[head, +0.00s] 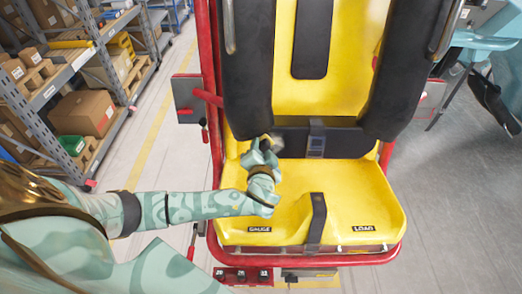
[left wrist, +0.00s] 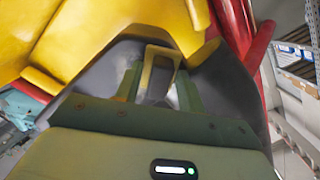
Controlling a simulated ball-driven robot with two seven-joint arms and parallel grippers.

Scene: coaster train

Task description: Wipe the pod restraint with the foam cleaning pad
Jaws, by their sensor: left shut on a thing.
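The pod restraint shows in the head view as two thick dark padded arms, the left one (head: 248,70) and the right one (head: 408,75), in front of the yellow seat back. My left gripper (head: 270,146) is at the lower end of the left padded arm. It is shut on the foam cleaning pad, which is mostly hidden by the hand in the head view. In the left wrist view a yellow loop (left wrist: 158,72) with pale grey beside it sits between the fingers, against the dark restraint (left wrist: 95,72). I cannot tell whether the pad touches it. My right gripper is not in view.
The yellow seat (head: 355,195) has a dark crotch strap (head: 316,218), a lap belt buckle (head: 316,140) and a red frame (head: 213,130). Shelves with cardboard boxes (head: 84,112) stand at the left. A teal object (head: 480,40) is at the upper right. Floor is clear between shelves and seat.

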